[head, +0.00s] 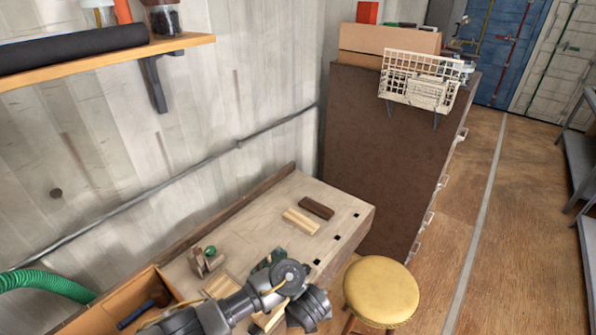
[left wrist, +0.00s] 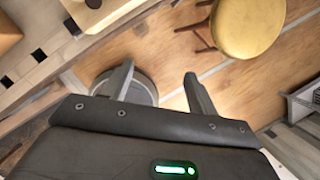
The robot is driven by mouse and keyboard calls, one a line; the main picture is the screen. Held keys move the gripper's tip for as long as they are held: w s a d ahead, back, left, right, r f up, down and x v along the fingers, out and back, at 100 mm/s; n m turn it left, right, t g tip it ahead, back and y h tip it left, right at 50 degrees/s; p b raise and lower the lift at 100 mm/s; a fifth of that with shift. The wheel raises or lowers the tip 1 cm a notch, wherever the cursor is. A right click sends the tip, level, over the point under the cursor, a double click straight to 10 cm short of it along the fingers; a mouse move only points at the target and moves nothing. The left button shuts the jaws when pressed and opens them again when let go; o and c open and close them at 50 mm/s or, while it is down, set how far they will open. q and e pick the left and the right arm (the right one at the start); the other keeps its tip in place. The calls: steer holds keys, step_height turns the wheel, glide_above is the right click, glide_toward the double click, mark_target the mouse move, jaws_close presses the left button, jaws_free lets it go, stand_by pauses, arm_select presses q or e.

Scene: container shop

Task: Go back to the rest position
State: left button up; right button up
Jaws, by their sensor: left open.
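My left arm comes in from the lower left in the head view, and its gripper end (head: 309,309) is over the front edge of the wooden workbench (head: 350,212), close to the yellow stool. Its fingers are hard to make out there. In the left wrist view the two dark fingers of my left gripper (left wrist: 160,78) stand apart with nothing between them, over the wooden floor. My right gripper is in neither view.
A round yellow stool (head: 381,291) stands beside the bench. Wooden blocks (head: 301,221) lie on the bench. A tall brown cabinet (head: 375,150) carries a wire basket (head: 420,80). A shelf (head: 100,62) is on the wall. Floor at the right (head: 510,220) is clear.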

arm_select(q)
steer(key=s+a+f+n+g+h, duration=0.1)
steer(key=s+a+f+n+h, duration=0.15)
steer(key=s+f+n, duration=0.55)
steer(key=s+a+f+n+g+h, duration=0.1)
steer(key=s+a+f+n, duration=0.2)
steer(key=f+n, duration=0.55)
steer(key=s+a+f+n+g+h, duration=0.1)
steer(key=s+a+f+n+g, duration=0.15)
steer(key=s+f+n, duration=0.55)
steer(key=s+a+f+n+t+y, duration=0.15)
steer(key=s+a+f+n, duration=0.35)
steer(key=s+a, duration=0.55)
steer(key=s+a+f+n+y, duration=0.25)
steer(key=s+a+f, duration=0.35)
steer(key=s+a, duration=0.45)
step_height(320, 180, down, 15)
steer(key=w+a+b, duration=0.1)
steer(key=b, duration=1.3)
steer(key=shift+w+r+m, duration=0.15)
steer(key=shift+w+m, duration=0.15)
steer(key=shift+w, duration=0.1)
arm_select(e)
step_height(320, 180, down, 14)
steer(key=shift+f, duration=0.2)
